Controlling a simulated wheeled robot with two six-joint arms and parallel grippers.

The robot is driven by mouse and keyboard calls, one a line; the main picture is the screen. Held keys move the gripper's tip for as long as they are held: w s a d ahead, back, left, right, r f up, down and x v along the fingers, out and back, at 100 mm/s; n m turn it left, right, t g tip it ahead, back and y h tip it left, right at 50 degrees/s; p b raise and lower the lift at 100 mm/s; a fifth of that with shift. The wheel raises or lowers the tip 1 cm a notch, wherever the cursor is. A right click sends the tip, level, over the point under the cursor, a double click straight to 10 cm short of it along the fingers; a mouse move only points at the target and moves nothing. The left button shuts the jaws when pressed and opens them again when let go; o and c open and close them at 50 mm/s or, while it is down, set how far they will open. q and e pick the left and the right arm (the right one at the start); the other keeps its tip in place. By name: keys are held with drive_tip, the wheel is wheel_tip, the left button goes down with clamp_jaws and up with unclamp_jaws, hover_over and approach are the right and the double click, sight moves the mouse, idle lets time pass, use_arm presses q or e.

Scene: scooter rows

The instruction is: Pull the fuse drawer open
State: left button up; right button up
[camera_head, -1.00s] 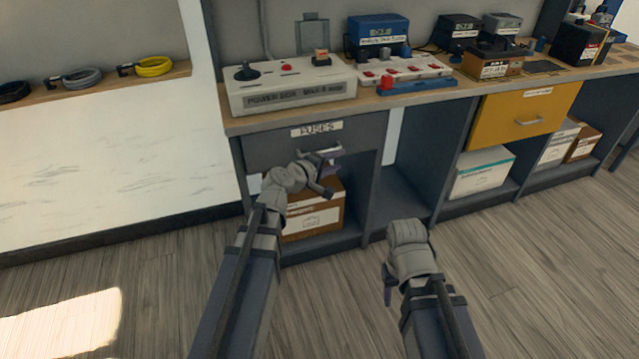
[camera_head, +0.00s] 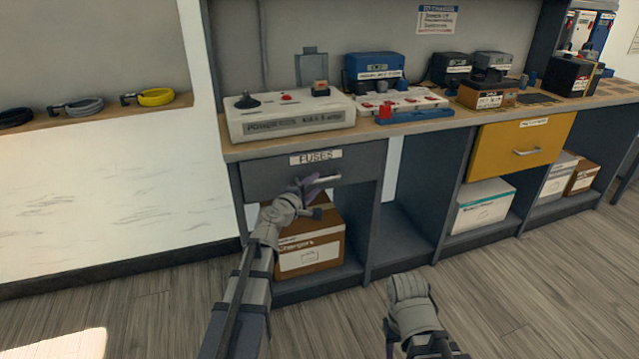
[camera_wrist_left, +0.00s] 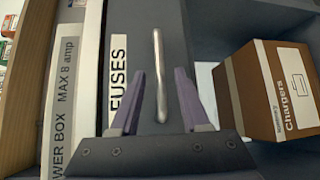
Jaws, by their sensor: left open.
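The grey fuse drawer (camera_head: 270,176) sits under the left part of the bench, with a white FUSES label (camera_head: 316,157) on its front. It looks shut. Its metal bar handle (camera_head: 326,180) is partly hidden by my left gripper (camera_head: 309,190) in the head view. In the left wrist view the handle (camera_wrist_left: 159,75) lies between the two open purple fingers of the left gripper (camera_wrist_left: 160,90), towards their tips. I cannot tell whether the fingers touch it. My right arm shows at the bottom of the head view, low over the floor; its fingers are mostly hidden.
A white power box (camera_head: 290,115) stands on the bench above the drawer. A brown Chargers box (camera_head: 312,243) sits on the shelf below it. A yellow drawer (camera_head: 520,148) is further right. The floor in front is clear.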

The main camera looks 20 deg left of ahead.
sight(318, 182)
use_arm(q)
drive_tip(key=x, duration=0.3)
drive_tip(key=shift+w+d, duration=0.1)
drive_tip(key=shift+w, duration=0.3)
clamp_jaws()
idle(1.1)
